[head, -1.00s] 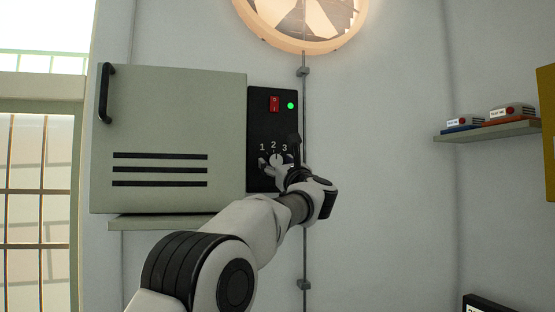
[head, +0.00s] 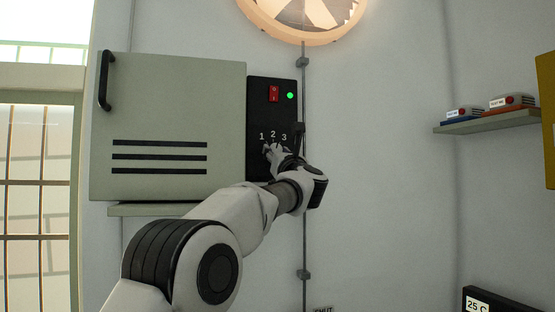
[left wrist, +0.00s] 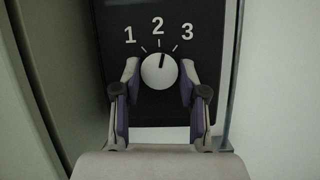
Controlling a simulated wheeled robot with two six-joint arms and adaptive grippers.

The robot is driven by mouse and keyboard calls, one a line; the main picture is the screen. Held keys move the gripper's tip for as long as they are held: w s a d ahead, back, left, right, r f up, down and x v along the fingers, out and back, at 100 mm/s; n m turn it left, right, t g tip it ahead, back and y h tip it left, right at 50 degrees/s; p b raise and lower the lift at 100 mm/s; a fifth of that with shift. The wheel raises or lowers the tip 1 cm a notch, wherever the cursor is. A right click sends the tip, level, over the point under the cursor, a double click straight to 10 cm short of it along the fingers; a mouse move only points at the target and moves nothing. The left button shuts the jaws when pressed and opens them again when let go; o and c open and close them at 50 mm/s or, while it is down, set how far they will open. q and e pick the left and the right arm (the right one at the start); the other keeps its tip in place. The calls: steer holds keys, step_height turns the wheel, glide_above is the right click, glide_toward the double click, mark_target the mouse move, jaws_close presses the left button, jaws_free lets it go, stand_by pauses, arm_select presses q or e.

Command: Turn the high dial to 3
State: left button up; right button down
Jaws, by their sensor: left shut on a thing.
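The high dial (left wrist: 159,72) is a round white knob on a black control panel (head: 258,112). In the left wrist view its dark mark points up at the 2, a touch to the right of it. The numbers 1, 2 and 3 are printed in an arc above it. My left gripper (left wrist: 159,68) is shut on the dial, one finger on each side. In the head view the left gripper (head: 272,151) covers most of the dial. My right gripper is in neither view.
A pale green cabinet (head: 165,95) with a black handle joins the panel's left side. A red switch (head: 274,93) and a lit green lamp (head: 290,96) sit above the dial. A pipe runs down the wall at the right. A shelf (head: 490,137) holds small boxes.

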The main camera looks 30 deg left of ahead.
arm_select(q)
steer(key=m+t+h, duration=0.1)
steer(key=m+h, duration=0.1)
steer(key=m, duration=0.2)
steer(key=m+t+h+p, duration=0.1)
steer(key=m+h, duration=0.1)
steer(key=m, duration=0.3)
steer(key=m+t+h+p, duration=0.1)
steer(key=m+h, duration=0.1)
steer(key=m, duration=0.3)
steer(key=shift+s+a+r+t, duration=0.25)
steer(key=shift+s+r+t, duration=0.05)
steer(key=shift+r+t, duration=0.1)
steer(key=shift+f+m+h+p, duration=0.15)
steer(key=shift+m+h, duration=0.3)
steer(key=shift+m, duration=0.5)
steer(key=shift+m+h+p, duration=0.15)
steer(key=shift+m+h, duration=0.3)
steer(key=shift+m, duration=0.5)
steer(key=o, duration=1.1)
steer(key=shift+o, duration=0.2)
